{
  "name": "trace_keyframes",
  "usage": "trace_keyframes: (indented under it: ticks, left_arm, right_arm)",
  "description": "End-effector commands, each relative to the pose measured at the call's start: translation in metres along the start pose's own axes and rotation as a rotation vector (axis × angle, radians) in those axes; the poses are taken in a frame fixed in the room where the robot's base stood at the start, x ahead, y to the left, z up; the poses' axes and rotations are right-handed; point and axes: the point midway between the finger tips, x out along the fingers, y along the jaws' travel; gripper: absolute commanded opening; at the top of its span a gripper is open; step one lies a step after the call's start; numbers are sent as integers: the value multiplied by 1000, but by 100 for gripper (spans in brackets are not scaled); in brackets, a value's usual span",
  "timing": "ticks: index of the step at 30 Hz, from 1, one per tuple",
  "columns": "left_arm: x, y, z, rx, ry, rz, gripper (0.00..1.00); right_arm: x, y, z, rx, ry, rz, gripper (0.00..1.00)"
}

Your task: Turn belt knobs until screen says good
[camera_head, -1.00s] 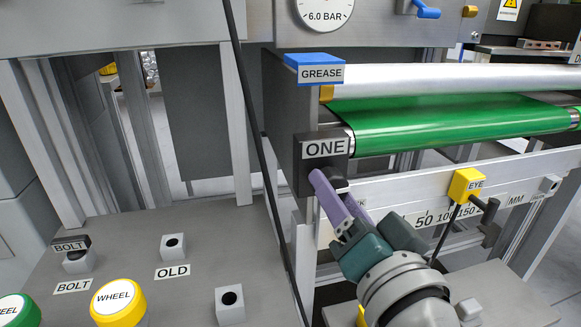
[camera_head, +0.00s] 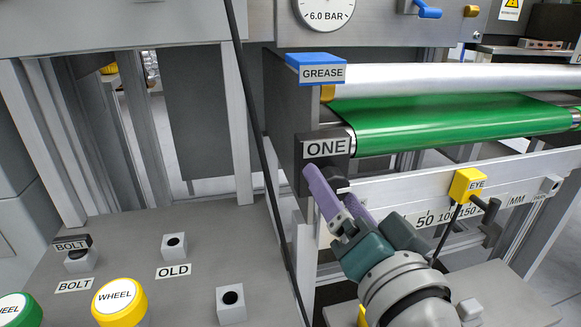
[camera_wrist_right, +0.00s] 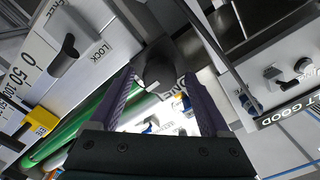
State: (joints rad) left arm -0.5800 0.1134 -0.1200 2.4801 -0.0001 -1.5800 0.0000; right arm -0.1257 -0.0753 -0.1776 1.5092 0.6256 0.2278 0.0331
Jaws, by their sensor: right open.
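A green belt (camera_head: 455,125) runs across the roller at the right of the head view. A dark block labelled ONE (camera_head: 325,148) sits at its near left end. A dark knob (camera_head: 341,186) shows just below this block. My right gripper (camera_head: 329,184) is open, with its purple fingers up at the knob. In the right wrist view a dark round knob end (camera_wrist_right: 157,72) lies between the spread fingers; I cannot tell whether they touch it. A sign ending in "T GOOD" (camera_wrist_right: 289,112) is cut off at the right of that view. My left gripper is out of view.
A yellow EYE block (camera_head: 467,184) sits on the white scale rail right of my right gripper. A blue GREASE block (camera_head: 315,67) is above ONE. A black cable (camera_head: 257,150) hangs to the left. A LOCK lever (camera_wrist_right: 68,52) shows in the wrist view.

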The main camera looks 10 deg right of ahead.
Motion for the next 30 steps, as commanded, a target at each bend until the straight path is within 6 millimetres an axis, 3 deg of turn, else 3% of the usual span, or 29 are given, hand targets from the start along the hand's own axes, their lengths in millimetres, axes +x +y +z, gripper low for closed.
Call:
trace_keyframes:
  ticks: [5, 12, 18, 30]
  left_arm:
    - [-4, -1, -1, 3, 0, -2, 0]
    - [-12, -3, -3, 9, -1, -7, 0]
    - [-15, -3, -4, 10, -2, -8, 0]
    - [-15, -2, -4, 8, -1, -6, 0]
  right_arm:
    - [-16, 0, 0, -1, -3, 2, 81]
    - [-64, 0, 0, -2, -4, 2, 81]
    - [-93, 0, 0, -1, -2, 1, 81]
    - [-99, -1, 0, -1, -1, -1, 81]
